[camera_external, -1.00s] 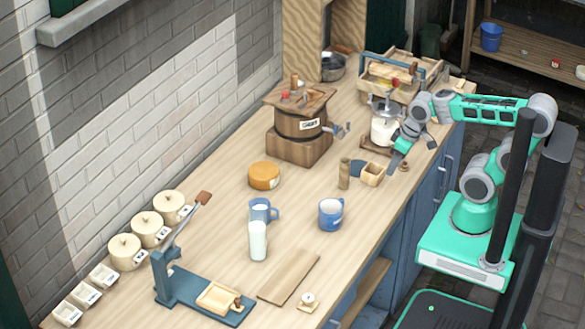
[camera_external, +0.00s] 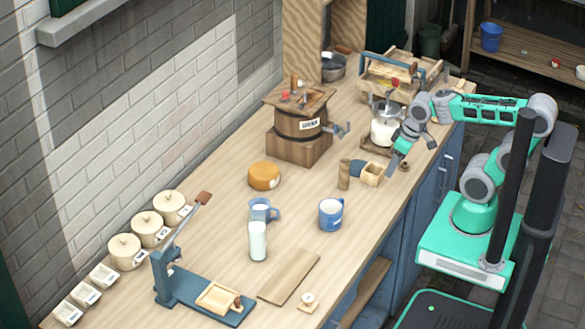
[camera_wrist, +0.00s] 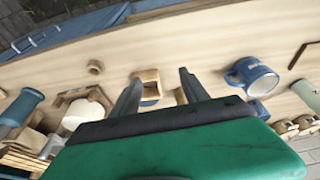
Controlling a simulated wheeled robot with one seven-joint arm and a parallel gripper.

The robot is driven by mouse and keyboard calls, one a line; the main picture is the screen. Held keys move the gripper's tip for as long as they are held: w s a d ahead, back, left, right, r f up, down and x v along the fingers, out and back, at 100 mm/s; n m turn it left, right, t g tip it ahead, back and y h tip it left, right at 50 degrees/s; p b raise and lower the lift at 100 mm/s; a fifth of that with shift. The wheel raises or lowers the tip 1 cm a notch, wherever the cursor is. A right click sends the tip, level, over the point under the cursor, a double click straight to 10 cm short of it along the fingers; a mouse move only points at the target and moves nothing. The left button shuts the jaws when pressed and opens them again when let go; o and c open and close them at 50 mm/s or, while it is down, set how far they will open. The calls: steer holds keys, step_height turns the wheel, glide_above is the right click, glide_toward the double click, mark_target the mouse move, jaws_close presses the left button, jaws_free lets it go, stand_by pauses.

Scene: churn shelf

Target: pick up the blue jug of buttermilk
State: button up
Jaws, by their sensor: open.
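Two blue vessels stand upright on the counter in the outside view. The larger blue jug (camera_external: 331,214) has white writing on its side, too small to read. The smaller blue vessel (camera_external: 262,210) stands to its left, partly behind a glass of milk (camera_external: 258,241). In the wrist view the larger jug (camera_wrist: 253,75) lies right of my fingers, and the smaller vessel (camera_wrist: 259,109) is partly hidden by my gripper body. My gripper (camera_external: 394,162) is open and empty above the counter's front edge, beyond the jugs. Its parted fingers (camera_wrist: 158,82) frame a small wooden box.
The small wooden box (camera_external: 372,174) and a wooden cylinder (camera_external: 344,174) stand between my gripper and the jugs. A churn (camera_external: 299,125) and an orange cheese (camera_external: 264,175) are farther left. A wooden board (camera_external: 289,277) lies nearer the camera. Counter around the larger jug is mostly clear.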

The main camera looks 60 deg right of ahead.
mark_target(258, 200)
steer(key=w+a+r+n+g+p, duration=0.1)
steer(key=w+a+r+n, duration=0.2)
steer(key=w+a+n, duration=0.55)
steer(key=w+a+r+n+g+p, duration=0.1)
steer(key=w+a+r+n, duration=0.2)
steer(key=w+a, duration=0.55)
steer(key=w+a+f+n, duration=0.2)
steer(key=w+a+n, duration=0.1)
steer(key=a, duration=0.1)
steer(key=w+a+f+n+g+p, duration=0.1)
steer(key=w+a+f+n, duration=0.1)
steer(key=w+a+n, duration=0.1)
steer(key=w+a+f+n, duration=0.3)
steer(key=a, duration=0.2)
steer(key=shift+a, duration=0.1)
step_height(258, 200, down, 7)
steer(key=shift+f+p, duration=0.15)
steer(key=shift+p, duration=1.1)
steer(key=shift+w+f, duration=0.1)
steer(key=shift+f, duration=0.25)
jaws_close()
